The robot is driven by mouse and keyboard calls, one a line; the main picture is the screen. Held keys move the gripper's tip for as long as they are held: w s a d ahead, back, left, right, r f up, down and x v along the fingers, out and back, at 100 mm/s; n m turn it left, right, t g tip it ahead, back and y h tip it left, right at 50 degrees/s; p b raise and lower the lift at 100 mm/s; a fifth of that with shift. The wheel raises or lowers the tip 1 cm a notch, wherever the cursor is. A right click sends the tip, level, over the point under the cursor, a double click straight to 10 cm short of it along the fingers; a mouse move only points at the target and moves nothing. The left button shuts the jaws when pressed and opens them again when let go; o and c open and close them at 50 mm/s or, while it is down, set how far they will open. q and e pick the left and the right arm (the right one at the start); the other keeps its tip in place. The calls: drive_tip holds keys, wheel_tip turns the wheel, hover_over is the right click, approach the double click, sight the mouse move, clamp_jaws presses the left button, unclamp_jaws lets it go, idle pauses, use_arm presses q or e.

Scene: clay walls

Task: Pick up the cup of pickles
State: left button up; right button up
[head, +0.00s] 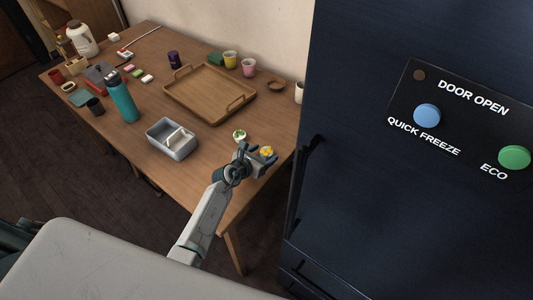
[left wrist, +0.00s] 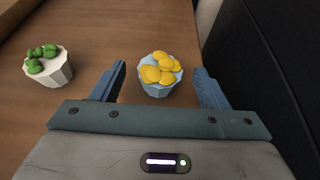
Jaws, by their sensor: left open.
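A white faceted cup with green pieces that look like the pickles (left wrist: 48,68) stands upright on the table, left of my left gripper (left wrist: 160,70) in the left wrist view. It also shows in the head view (head: 239,135). A pale blue cup holding yellow round pieces (left wrist: 158,88) stands between the open fingers of my left gripper, with a gap on each side. In the head view this yellow-topped cup (head: 266,151) is partly hidden by the gripper (head: 265,160). My right gripper is not in view.
The wooden table (head: 222,137) holds a grey caddy with a handle (head: 172,143), a large wooden tray (head: 208,92) and a teal bottle (head: 122,98). A tall dark blue appliance (head: 370,200) stands close on the right. Several small items crowd the far left.

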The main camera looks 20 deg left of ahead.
use_arm(q)
drive_tip(key=x, duration=0.2)
drive_tip(key=shift+w+d+f, duration=0.15)
drive_tip(key=shift+w+f, duration=0.05)
drive_tip(key=shift+w, duration=0.05)
drive_tip(key=c, duration=1)
drive_tip(key=shift+r, duration=0.15)
drive_tip(key=shift+c, duration=0.2)
